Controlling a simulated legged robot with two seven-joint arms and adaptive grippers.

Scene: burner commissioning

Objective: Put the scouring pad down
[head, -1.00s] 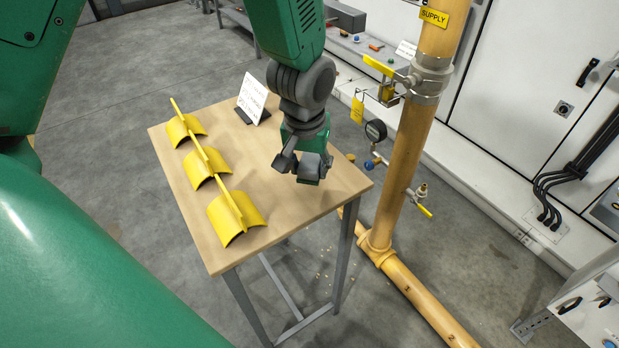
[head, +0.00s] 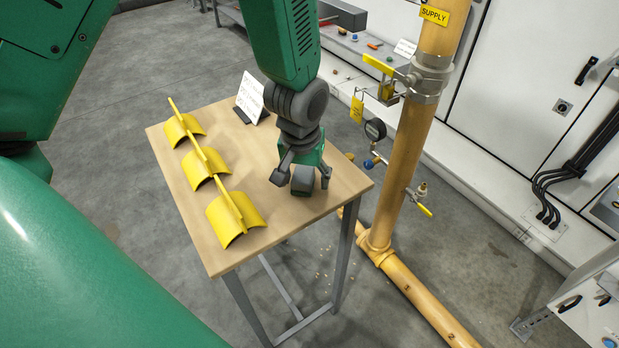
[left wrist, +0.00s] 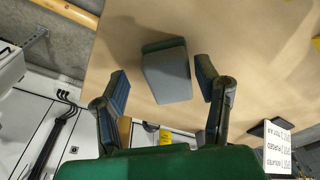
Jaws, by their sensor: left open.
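The scouring pad (head: 303,187) is a small grey block with a dark green side. It is at the right part of the wooden table top (head: 262,215). In the left wrist view the pad (left wrist: 168,74) shows between and just beyond the spread fingers, with a gap on each side, and seems to rest on the wood. My left gripper (head: 301,177) is open above it, pointing down; its fingers also show in the left wrist view (left wrist: 163,90). My right gripper is not in view.
Three yellow curved pieces (head: 235,213) stand in a row along the table's left side. A white card (head: 250,97) stands at the back. A yellow supply pipe (head: 400,165) with valves and a gauge (head: 375,129) rises right of the table. The middle of the table is clear.

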